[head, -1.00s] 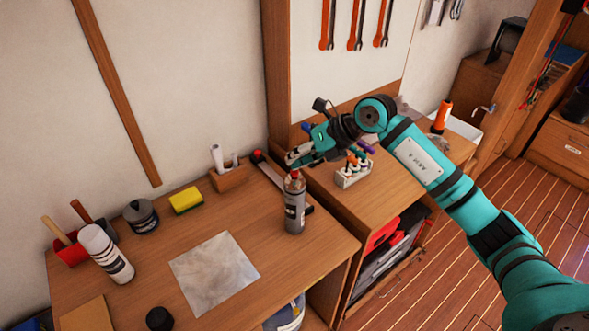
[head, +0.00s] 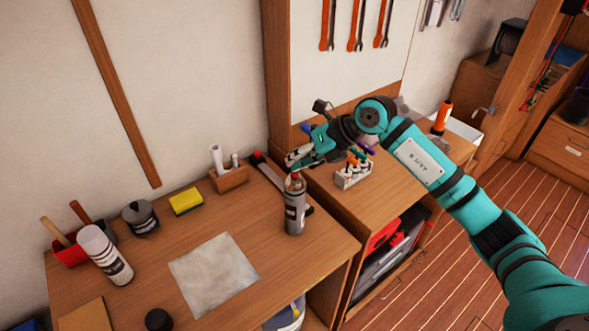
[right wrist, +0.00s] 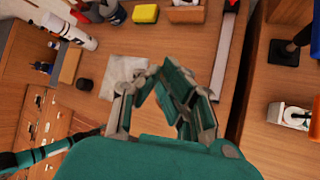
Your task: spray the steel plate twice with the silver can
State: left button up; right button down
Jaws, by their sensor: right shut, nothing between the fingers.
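The silver can (head: 295,208) stands upright near the right end of the workbench, its red top just under my right gripper in the picture. The steel plate (head: 213,274), a pale grey square, lies flat on the bench to the can's left. The plate also shows in the right wrist view (right wrist: 122,72), partly behind the fingers. My right gripper (head: 291,158) is shut and empty, close above or behind the can's top; I cannot tell the exact gap. I cannot make out the can in the right wrist view.
A white can (head: 106,254) stands at the bench's left. Along the back are a dark jar (head: 140,217), a yellow sponge (head: 186,201) and a wooden block (head: 229,178) with white tubes. A dark round object (head: 158,320) is in front.

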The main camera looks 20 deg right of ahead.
jog(key=shift+r+p, duration=1.85)
jog(key=shift+r, duration=1.2)
jog(key=shift+d, duration=0.1)
